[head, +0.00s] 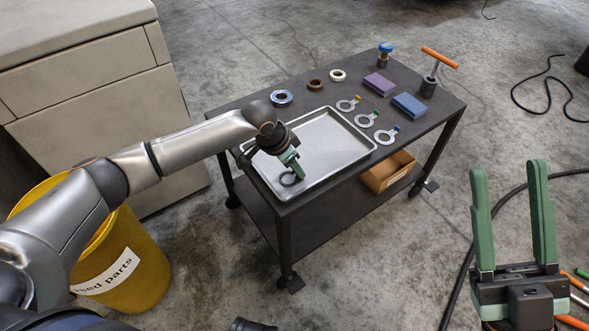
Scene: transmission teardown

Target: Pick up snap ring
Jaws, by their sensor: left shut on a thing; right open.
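A small dark ring (284,180), which appears to be the snap ring, is at the fingertips of my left gripper (294,171). The gripper points down over the near left part of a metal tray (335,147) and is shut on the ring. The green fingers hide part of the ring, and I cannot tell whether it touches the tray floor. My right gripper (509,170) is open and empty, fingers up, at the lower right, away from the cart.
The dark cart (429,125) also carries three tabbed rings (364,120), a purple block (377,84), a blue block (409,106), several small rings (281,97) and an orange-handled tool (440,58).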

